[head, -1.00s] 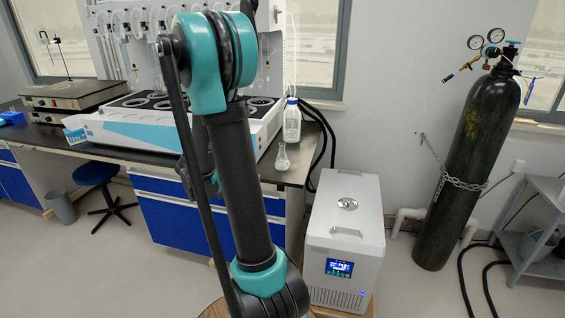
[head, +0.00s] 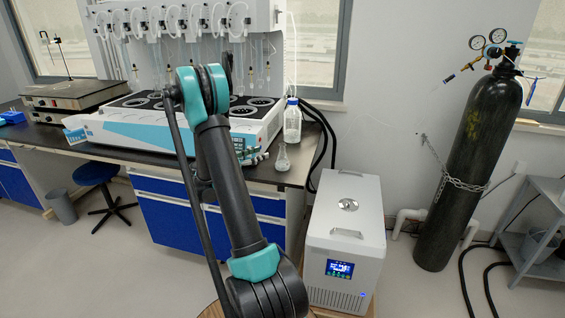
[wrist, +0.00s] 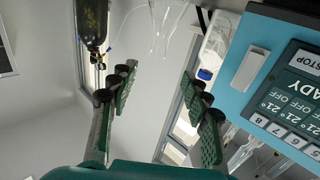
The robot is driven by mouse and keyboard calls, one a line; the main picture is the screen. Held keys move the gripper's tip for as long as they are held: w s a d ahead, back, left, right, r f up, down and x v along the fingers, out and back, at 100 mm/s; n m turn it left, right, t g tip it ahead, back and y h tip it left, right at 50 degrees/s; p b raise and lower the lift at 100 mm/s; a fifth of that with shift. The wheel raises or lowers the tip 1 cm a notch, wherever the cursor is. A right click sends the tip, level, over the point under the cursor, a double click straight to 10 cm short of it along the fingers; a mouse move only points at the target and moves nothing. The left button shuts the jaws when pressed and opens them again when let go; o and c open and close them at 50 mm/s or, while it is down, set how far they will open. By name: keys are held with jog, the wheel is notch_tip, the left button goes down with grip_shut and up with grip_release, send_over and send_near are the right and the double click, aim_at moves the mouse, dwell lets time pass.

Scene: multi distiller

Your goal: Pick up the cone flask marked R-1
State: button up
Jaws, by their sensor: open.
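A small clear cone flask (head: 283,158) stands near the right front corner of the dark bench top. I cannot read any marking on it. In the wrist view a clear flask shape (wrist: 166,28) shows at the top, beyond the fingertips and roughly between them. My gripper (wrist: 160,78) is open, with its two green-padded fingers apart and nothing between them. In the head view my gripper is mostly hidden behind my arm, left of the flask.
A blue-capped bottle (head: 292,122) stands just behind the flask; it also shows in the wrist view (wrist: 208,65). The white-and-blue distiller (head: 120,128) fills the bench at left. A white chiller box (head: 345,225) and black gas cylinder (head: 465,160) stand at right.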

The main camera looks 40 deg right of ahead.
aim_at(282, 146)
jog(key=shift+d+r, duration=0.1)
jog(key=shift+d, duration=6)
grip_shut()
